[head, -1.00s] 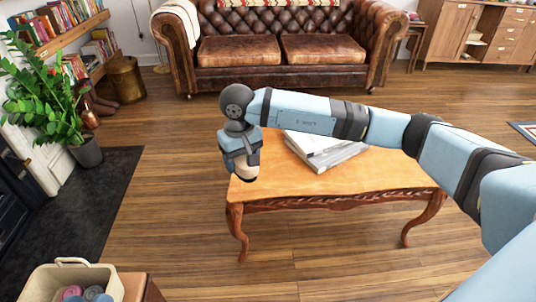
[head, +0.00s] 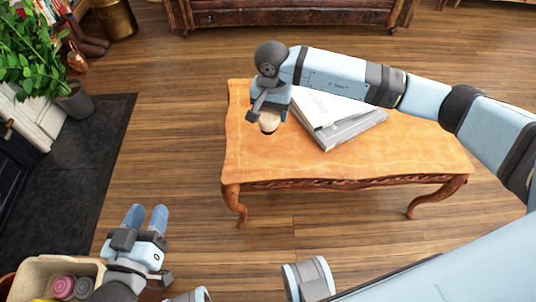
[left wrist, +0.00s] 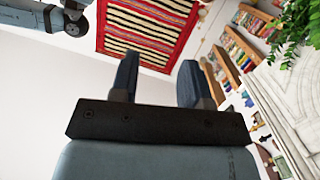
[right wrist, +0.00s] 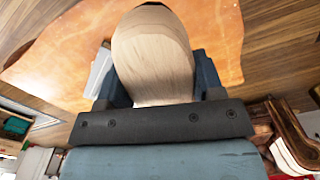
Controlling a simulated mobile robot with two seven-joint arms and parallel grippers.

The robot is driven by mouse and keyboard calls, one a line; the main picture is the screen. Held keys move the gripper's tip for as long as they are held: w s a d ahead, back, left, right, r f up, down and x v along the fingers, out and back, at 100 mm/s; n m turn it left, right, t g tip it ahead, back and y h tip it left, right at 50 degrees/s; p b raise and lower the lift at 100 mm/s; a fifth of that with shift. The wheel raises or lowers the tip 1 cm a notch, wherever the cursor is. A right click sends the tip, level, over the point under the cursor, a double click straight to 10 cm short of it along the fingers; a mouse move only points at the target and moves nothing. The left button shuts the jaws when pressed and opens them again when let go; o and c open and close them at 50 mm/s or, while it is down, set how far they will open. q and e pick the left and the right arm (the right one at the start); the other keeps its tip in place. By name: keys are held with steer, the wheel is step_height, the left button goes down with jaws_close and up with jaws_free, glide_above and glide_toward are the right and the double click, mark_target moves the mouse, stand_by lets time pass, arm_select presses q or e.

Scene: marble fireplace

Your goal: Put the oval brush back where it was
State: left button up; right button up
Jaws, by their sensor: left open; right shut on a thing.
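The oval brush (right wrist: 152,60) has a pale wooden back and fills the middle of the right wrist view. My right gripper (head: 274,112) is shut on it, above the left part of the wooden coffee table (head: 290,158). In the head view the brush (head: 268,121) shows as a small pale end below the gripper; I cannot tell whether it touches the table top. My left gripper (head: 146,217) is open and empty at the lower left, near the basket; its two fingers also show apart in the left wrist view (left wrist: 158,82).
Books or magazines (head: 345,122) lie on the table just right of my right gripper. A beige basket (head: 28,273) with rolled items stands at the lower left. A plant (head: 30,65) and dark hearth (head: 75,165) are at the left. The table's front right is clear.

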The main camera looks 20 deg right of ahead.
steer(key=shift+m, duration=0.7)
steer(key=f, duration=0.2)
steer(key=a+f, duration=0.1)
steer(key=f, duration=0.1)
steer(key=shift+s+b, duration=0.2)
steer(key=shift+b, duration=0.2)
steer(key=b, duration=0.3)
glide_above(268, 162)
step_height(268, 162, down, 12)
steer(key=shift+r, duration=0.1)
steer(key=shift+f, duration=0.45)
step_height(268, 162, down, 4)
steer(key=shift+r+b, duration=0.25)
steer(key=shift+b, duration=0.3)
arm_select(q)
step_height(268, 162, up, 6)
steer(key=d+t+h, duration=0.2)
steer(key=h, duration=0.1)
steer(key=shift+d+t, duration=0.25)
steer(key=shift+t, duration=0.05)
arm_select(e)
steer(key=shift+f, duration=0.3)
arm_select(q)
steer(key=shift+f, duration=0.15)
arm_select(e)
steer(key=shift+f, duration=0.1)
steer(key=o, duration=0.9)
